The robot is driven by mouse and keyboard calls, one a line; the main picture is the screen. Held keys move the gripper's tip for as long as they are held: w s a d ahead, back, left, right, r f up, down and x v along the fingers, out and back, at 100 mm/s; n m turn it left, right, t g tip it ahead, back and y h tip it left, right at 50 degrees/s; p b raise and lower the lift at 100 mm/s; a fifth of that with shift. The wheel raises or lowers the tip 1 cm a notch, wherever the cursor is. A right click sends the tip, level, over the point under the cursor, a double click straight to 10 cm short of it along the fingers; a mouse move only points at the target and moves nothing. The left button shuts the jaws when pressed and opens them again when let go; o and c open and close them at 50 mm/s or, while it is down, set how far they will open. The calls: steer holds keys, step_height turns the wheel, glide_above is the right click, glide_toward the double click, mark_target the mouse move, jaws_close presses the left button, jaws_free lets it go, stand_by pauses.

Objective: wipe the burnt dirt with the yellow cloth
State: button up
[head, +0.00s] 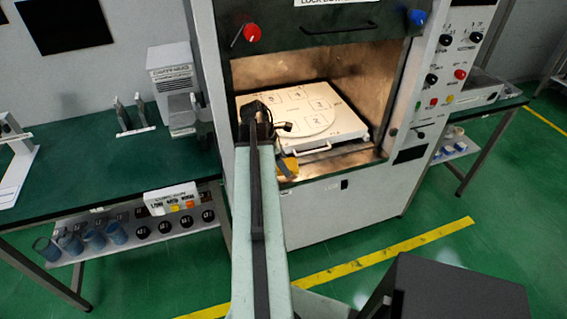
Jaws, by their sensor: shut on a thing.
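The yellow cloth (288,166) shows just right of my arm, low at the front of the open chamber, partly hidden behind the arm. My gripper (279,150) is shut on it, with the fingers mostly hidden by my arm. The open chamber (352,85) has brownish, stained-looking metal walls. I cannot clearly pick out the burnt dirt as a separate patch. Whether the cloth touches the chamber floor cannot be told.
A white tray (348,130) with a round, numbered plate (303,120) fills much of the chamber, its handle facing front. The raised door (300,45) hangs above. A green-topped bench (100,170) stands left; a control panel (450,70) is right.

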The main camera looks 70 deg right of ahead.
mark_target(289, 164)
steer(key=shift+r, duration=0.1)
step_height(289, 164, up, 3)
steer(key=p, duration=0.3)
steer(key=shift+r, duration=0.15)
